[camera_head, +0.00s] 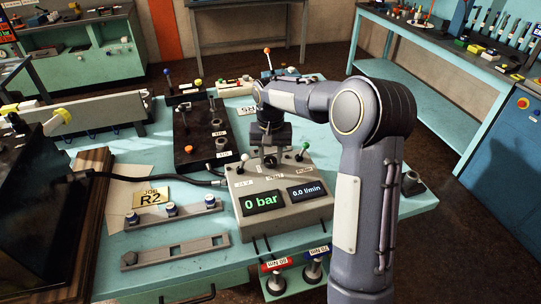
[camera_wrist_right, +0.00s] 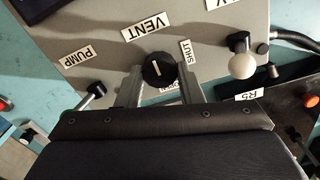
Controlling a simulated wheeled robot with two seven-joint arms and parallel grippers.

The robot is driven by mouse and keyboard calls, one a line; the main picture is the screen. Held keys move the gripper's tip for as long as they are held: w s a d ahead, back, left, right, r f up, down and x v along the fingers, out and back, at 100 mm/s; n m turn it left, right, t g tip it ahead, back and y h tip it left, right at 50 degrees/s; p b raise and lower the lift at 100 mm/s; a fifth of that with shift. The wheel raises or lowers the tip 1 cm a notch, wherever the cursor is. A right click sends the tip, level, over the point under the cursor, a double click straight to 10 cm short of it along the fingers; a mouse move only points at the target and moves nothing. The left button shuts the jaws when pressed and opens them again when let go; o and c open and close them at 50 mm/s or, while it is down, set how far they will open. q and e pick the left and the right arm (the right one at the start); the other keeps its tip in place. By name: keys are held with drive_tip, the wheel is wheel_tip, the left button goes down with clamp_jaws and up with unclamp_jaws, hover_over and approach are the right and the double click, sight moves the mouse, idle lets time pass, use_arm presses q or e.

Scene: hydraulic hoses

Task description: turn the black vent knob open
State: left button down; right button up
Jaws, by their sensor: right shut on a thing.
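The black vent knob (camera_wrist_right: 158,70) sits on the grey console (camera_head: 284,222), below the VENT label (camera_wrist_right: 140,28) in the right wrist view. A short white line on the knob runs nearly upright in that view. The SHUT label (camera_wrist_right: 187,52) lies beside the knob. Another label under it is mostly hidden by the gripper. My right gripper (camera_wrist_right: 160,84) is shut on the knob, one finger on each side. In the head view the right gripper (camera_head: 270,147) points down onto the console's back edge, and the knob is hard to make out there. My left gripper is out of view.
A white-ball lever (camera_wrist_right: 243,65) and a green-ball lever (camera_head: 305,147) flank the knob. The console's displays read 0 bar and 0.0 l/min. A black manifold block (camera_head: 205,130) and a hose (camera_head: 150,177) lie to the left. The bench's front left holds grey racks (camera_head: 175,252).

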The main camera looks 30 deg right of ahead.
sight(270, 159)
drive_tip(key=o, duration=1)
drive_tip(key=shift+c, duration=0.2)
drive_tip(key=shift+r, duration=0.1)
wheel_tip(270, 159, up, 7)
drive_tip(key=shift+b, duration=0.3)
drive_tip(key=shift+r, duration=0.35)
